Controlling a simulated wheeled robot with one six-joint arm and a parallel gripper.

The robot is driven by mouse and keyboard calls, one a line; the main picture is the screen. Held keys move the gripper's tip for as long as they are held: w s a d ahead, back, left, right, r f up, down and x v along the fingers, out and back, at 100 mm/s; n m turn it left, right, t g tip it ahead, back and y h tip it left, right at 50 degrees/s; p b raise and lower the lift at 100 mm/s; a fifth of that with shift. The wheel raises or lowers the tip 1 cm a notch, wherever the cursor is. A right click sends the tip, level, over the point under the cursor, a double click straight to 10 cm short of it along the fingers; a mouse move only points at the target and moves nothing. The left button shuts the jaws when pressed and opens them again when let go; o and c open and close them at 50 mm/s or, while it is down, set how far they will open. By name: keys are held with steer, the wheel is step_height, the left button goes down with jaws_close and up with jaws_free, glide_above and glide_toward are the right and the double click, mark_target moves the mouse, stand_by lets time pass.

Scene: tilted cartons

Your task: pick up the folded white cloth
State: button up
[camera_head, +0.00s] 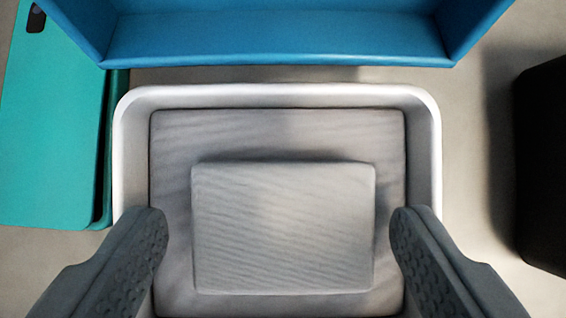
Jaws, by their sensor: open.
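The folded white cloth (284,228) shows as a pale grey, ribbed rectangular block in the lower middle of the view. It lies on a darker grey padded layer (280,133) inside a tray with a white rim (270,96). My gripper (279,215) is open, with one dark, textured finger to the left of the cloth and one to the right. A gap shows between each finger and the cloth, and nothing is held. How high the fingers are above the tray is hard to tell.
A blue open box (275,40) stands just beyond the tray. A teal board or case (50,130) lies at the left, close to the tray. A black object (542,165) stands at the right edge. Bare grey surface (480,140) shows between it and the tray.

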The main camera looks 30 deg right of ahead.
mark_target(276, 257)
steer(key=shift+w+f, duration=0.2)
steer(key=shift+f, duration=0.2)
steer(key=c, duration=0.7)
steer(key=shift+r, duration=0.1)
steer(key=shift+c, duration=0.2)
step_height(276, 257, up, 10)
steer(key=o, duration=0.4)
steer(key=shift+c, duration=1.5)
